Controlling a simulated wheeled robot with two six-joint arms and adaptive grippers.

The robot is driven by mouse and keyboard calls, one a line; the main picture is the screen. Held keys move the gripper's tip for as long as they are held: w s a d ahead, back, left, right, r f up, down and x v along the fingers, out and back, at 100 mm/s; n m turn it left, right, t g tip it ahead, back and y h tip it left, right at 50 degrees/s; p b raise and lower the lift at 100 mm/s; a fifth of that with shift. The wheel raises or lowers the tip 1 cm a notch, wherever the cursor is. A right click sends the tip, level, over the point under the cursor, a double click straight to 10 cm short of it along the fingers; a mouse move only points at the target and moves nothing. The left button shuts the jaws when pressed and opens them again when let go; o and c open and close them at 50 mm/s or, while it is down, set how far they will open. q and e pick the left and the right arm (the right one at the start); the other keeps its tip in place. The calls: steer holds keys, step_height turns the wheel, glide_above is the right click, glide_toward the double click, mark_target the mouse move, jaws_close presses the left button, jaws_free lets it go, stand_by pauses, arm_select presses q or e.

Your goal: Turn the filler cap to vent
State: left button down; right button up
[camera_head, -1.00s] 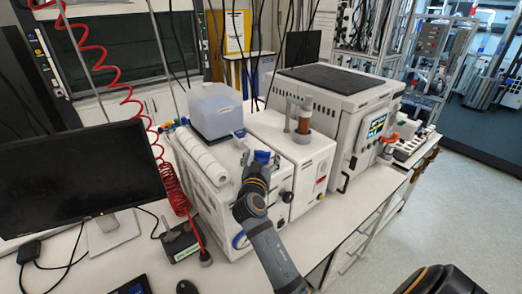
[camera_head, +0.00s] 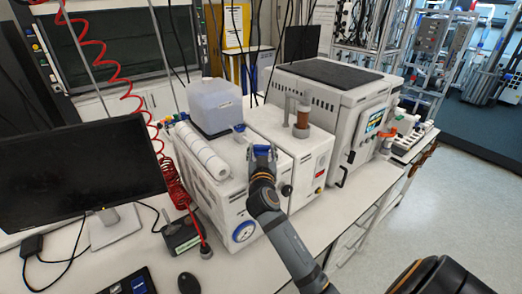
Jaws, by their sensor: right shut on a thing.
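The filler cap looks like the small blue piece (camera_head: 262,149) on top of the white unit (camera_head: 222,178), near its right front edge. My right gripper (camera_head: 262,156) reaches it from the front and is shut on it. The fingers cover most of the cap, so its turned position and any marks on it are hidden. My left gripper is not in view.
A unit with a brown cylinder (camera_head: 302,117) stands close to the right. A monitor (camera_head: 75,175) and a red coiled hose (camera_head: 172,180) are left. The bench front is narrow.

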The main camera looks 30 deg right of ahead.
steer(key=n+t+y, duration=0.1)
steer(key=n+y, duration=0.1)
steer(key=y, duration=0.1)
steer(key=d+n+t+y, duration=0.1)
steer(key=n+y, duration=0.1)
steer(key=y, duration=0.1)
steer(key=shift+s+f+n+t+p, duration=0.1)
steer(key=shift+s+n+t+p, duration=0.1)
steer(key=shift+n+t+p, duration=0.1)
steer(key=shift+d+n+y+p, duration=0.15)
steer(key=shift+n+y+p, duration=0.5)
steer(key=shift+y, duration=0.6)
steer(key=shift+d+n+y+p, duration=0.15)
steer(key=shift+n+y+p, duration=0.5)
steer(key=shift+y, duration=0.9)
steer(key=o, duration=1.2)
steer(key=shift+w, duration=0.15)
steer(key=shift+c, duration=0.2)
